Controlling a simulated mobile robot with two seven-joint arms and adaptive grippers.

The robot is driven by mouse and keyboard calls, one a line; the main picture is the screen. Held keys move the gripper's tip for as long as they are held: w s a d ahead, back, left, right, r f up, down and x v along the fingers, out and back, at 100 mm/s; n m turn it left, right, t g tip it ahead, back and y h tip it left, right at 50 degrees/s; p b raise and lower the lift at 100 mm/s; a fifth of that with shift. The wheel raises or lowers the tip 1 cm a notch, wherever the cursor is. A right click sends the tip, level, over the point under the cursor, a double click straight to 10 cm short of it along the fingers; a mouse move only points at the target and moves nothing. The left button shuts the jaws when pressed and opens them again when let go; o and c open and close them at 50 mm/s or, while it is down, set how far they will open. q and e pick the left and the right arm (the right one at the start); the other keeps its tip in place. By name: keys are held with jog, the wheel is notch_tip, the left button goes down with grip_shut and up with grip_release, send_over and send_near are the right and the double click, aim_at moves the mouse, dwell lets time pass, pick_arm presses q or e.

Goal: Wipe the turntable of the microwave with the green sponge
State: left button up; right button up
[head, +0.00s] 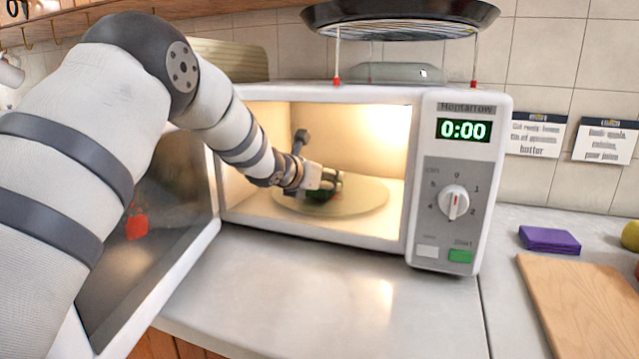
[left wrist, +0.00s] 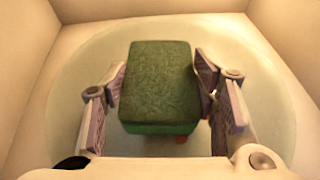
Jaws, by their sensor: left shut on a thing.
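The microwave (head: 459,125) stands on the counter with its door (head: 150,235) swung open to the left and its inside lit. The round pale turntable (head: 365,196) lies on its floor; it also shows in the left wrist view (left wrist: 75,75). My left gripper (head: 325,183) reaches into the microwave over the turntable. In the left wrist view my left gripper (left wrist: 160,88) is shut on the green sponge (left wrist: 158,75), one finger on each side. Whether the sponge touches the turntable I cannot tell. My right gripper is out of view.
The microwave's side walls (left wrist: 25,60) stand close around the turntable. A dark pan (head: 400,18) rests on a rack above the microwave. A purple sponge-like block (head: 549,239) and a wooden board (head: 585,300) lie to the right. The counter (head: 330,300) in front is clear.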

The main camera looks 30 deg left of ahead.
aim_at(308, 206)
pick_arm(q)
jog(key=p+v, duration=0.1)
jog(key=v, duration=0.1)
jog(key=shift+s+d+r, duration=0.15)
jog(key=shift+s+d, duration=0.05)
jog(key=shift+s, duration=0.15)
jog(key=shift+s+p, duration=0.35)
jog(key=shift+s, duration=0.05)
jog(key=shift+s+d+f, duration=0.15)
jog(key=shift+s+f, duration=0.1)
jog(key=shift+s+d, duration=0.1)
jog(key=shift+s, duration=0.25)
jog(key=shift+s+d+f, duration=0.15)
jog(key=shift+s+d, duration=0.05)
jog(key=shift+s, duration=0.7)
jog(key=shift+s+d+f, duration=0.1)
jog(key=shift+s, duration=0.35)
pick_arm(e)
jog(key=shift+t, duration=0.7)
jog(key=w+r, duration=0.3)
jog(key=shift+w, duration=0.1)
pick_arm(q)
jog(key=shift+r, duration=3)
